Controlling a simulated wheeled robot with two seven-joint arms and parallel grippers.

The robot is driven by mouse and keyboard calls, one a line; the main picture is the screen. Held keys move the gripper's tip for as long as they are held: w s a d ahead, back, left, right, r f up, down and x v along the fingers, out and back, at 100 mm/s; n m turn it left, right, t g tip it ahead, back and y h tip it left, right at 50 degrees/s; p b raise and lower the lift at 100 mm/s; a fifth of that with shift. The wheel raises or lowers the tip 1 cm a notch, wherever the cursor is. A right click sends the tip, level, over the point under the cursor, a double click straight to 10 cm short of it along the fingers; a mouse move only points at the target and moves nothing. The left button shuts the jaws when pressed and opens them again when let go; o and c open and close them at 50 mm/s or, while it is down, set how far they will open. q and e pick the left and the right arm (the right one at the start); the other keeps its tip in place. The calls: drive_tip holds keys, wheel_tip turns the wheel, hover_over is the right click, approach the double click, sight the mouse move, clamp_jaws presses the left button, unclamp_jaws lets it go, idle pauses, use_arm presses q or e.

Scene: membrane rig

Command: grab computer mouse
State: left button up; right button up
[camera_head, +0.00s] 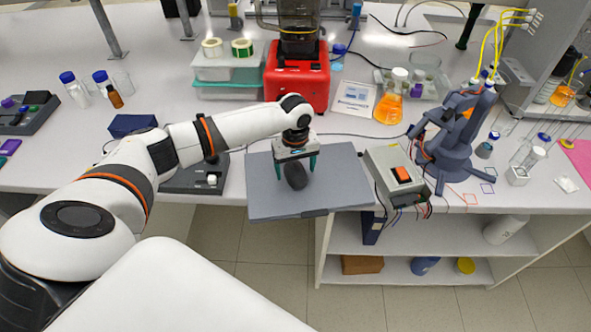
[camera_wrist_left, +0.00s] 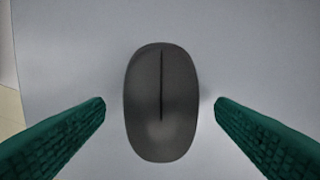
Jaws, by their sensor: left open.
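A dark grey computer mouse (camera_head: 296,176) lies on a grey mat (camera_head: 345,185) near the front edge of the bench. In the left wrist view the mouse (camera_wrist_left: 160,105) is upright in the picture, between two green fingers. My left gripper (camera_head: 297,170) is open over the mouse, with one finger on each side of it. In the left wrist view there is a gap between the mouse and each fingertip of my left gripper (camera_wrist_left: 160,108). My right gripper does not show.
A red machine (camera_head: 297,78) stands behind the mat. A grey box with an orange switch (camera_head: 402,174) and a small blue-grey robot arm (camera_head: 455,140) stand right of it. A dark device (camera_head: 195,178) is left of the mat. The mat juts past the bench's front edge.

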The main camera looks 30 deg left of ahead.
use_arm(q)
drive_tip(key=shift+f, duration=0.25)
drive_tip(key=c, duration=1.1)
drive_tip(key=shift+r, duration=0.15)
